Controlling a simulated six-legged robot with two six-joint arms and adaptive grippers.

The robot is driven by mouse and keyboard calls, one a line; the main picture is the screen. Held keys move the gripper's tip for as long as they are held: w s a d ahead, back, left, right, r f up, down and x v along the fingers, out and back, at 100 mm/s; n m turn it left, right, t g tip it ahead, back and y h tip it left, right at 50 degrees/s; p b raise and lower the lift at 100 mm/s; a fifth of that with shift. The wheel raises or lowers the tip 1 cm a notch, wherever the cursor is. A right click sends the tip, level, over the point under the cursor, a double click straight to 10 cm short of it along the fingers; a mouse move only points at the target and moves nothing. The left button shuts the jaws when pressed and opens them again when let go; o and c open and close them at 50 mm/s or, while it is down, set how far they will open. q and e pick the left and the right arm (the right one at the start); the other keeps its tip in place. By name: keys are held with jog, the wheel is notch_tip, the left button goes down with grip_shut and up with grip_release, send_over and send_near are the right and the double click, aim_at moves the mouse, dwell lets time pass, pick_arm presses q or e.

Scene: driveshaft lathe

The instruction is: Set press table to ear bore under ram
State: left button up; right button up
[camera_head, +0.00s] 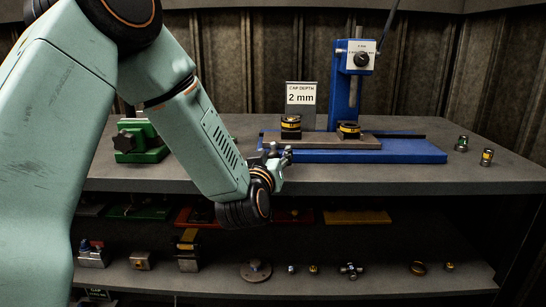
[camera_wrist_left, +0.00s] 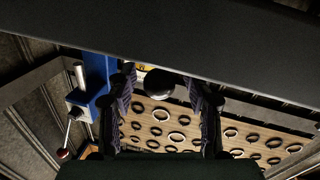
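The blue press (camera_head: 345,95) stands on the bench, with a grey-white dial head at its top. A flat grey table plate (camera_head: 325,142) lies on its blue base (camera_head: 400,155). Two black and gold pieces sit on the plate, one at the left (camera_head: 290,127) and one under the press head (camera_head: 348,130). My left gripper (camera_head: 279,158) is low at the left front end of the press. In the left wrist view its fingers (camera_wrist_left: 162,105) are apart, with a dark round knob (camera_wrist_left: 160,84) between them; contact cannot be told. My right gripper is not in view.
A sign (camera_head: 300,97) reads "CAP DEPTH 2 mm". A lower shelf (camera_head: 380,280) holds several small parts. A board with rings (camera_wrist_left: 240,135) shows in the wrist view.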

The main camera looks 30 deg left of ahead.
pick_arm(q)
grip_shut()
dwell(0.3)
dwell(0.3)
